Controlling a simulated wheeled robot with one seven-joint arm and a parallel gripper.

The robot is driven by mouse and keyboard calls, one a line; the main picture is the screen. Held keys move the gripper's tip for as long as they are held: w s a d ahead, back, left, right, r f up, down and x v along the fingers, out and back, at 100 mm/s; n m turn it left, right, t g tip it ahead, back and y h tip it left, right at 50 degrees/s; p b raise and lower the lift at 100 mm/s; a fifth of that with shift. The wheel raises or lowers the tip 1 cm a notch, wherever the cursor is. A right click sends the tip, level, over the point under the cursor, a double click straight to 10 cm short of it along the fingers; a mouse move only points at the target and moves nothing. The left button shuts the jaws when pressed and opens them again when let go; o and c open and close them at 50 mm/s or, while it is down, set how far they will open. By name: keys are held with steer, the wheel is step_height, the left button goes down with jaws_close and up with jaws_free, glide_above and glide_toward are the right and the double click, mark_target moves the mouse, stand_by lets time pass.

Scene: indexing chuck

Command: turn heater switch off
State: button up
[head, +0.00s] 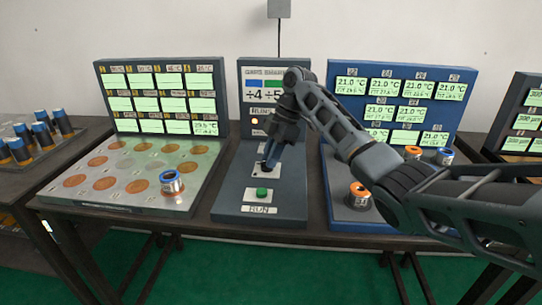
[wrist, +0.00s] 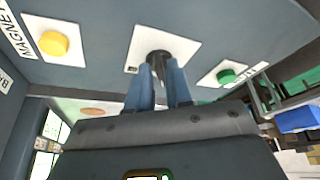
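A black switch (wrist: 158,58) stands on a white plate in the dark middle panel, seen in the wrist view. I cannot read a label for it or tell its setting. My gripper (wrist: 160,78) reaches down to it, with one blue finger on each side of the dark switch. The fingers are close to it, but whether they press on it does not show clearly. In the head view my gripper (head: 267,164) is low over the same panel (head: 232,195), just behind the green RUN button (head: 262,193), and mostly hides the switch.
A yellow button (wrist: 54,43) beside a MAGNET label and the green button (wrist: 226,76) flank the switch. Left is a station (head: 205,165) with round spots and a blue-topped cylinder (head: 171,183). Right, my arm crosses a blue station (head: 341,205) with orange-topped cylinders.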

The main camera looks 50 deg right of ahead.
steer(key=shift+o, duration=1.2)
steer(key=shift+r, duration=0.1)
steer(key=v, duration=0.7)
steer(key=shift+r, duration=0.25)
steer(key=shift+d, duration=0.1)
